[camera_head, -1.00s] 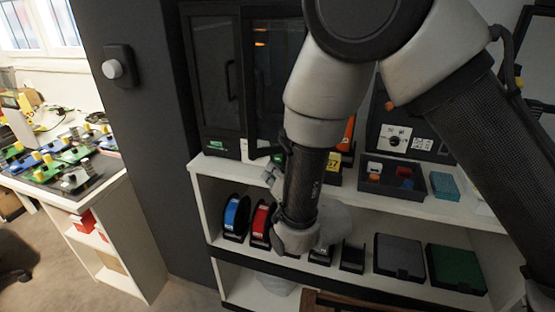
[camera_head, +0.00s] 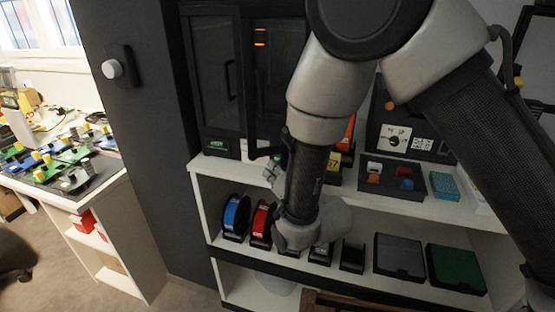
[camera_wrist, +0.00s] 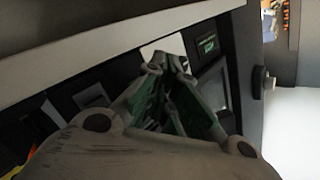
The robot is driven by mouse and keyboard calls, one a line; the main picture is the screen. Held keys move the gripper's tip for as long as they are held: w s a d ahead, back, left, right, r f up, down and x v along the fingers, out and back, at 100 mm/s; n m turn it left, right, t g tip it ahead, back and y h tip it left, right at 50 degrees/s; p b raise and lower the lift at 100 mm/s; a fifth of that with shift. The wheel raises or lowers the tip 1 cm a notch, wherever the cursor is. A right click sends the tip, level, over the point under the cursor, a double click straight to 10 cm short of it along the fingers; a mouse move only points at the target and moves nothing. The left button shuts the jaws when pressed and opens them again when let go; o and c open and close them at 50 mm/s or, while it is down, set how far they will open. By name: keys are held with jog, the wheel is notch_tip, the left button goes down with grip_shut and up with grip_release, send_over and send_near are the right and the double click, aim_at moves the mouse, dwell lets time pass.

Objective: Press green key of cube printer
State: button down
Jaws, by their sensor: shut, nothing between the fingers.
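The cube printer (camera_head: 215,80) is a black cabinet with dark glass doors at the back of the white shelf. A small green-lettered plate (camera_head: 215,144) sits low on its front, and a white panel (camera_head: 245,150) is to the right of that. My gripper (camera_head: 273,172) is near the printer's lower front, partly hidden by my arm. In the wrist view my gripper (camera_wrist: 165,62) is shut and empty, its tips close to a white patch on the dark front. The green-lettered plate (camera_wrist: 208,44) shows just right of the tips. I cannot make out a green key; the fingers have green areas.
A black tray with coloured cubes (camera_head: 392,190) stands to the right on the shelf top, beside a teal box (camera_head: 443,186). Red and blue spools (camera_head: 236,215) and dark bins (camera_head: 398,262) fill the shelf below. A dark wall with a knob (camera_head: 111,69) is on the left.

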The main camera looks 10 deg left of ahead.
jog(key=shift+w, duration=0.15)
dwell(0.5)
jog(key=shift+w, duration=0.25)
jog(key=shift+w+d, duration=0.1)
jog(key=shift+w, duration=0.4)
dwell(0.7)
jog(key=shift+s, duration=0.95)
jog(key=s, duration=0.5)
jog(key=shift+a, duration=0.3)
dwell(0.5)
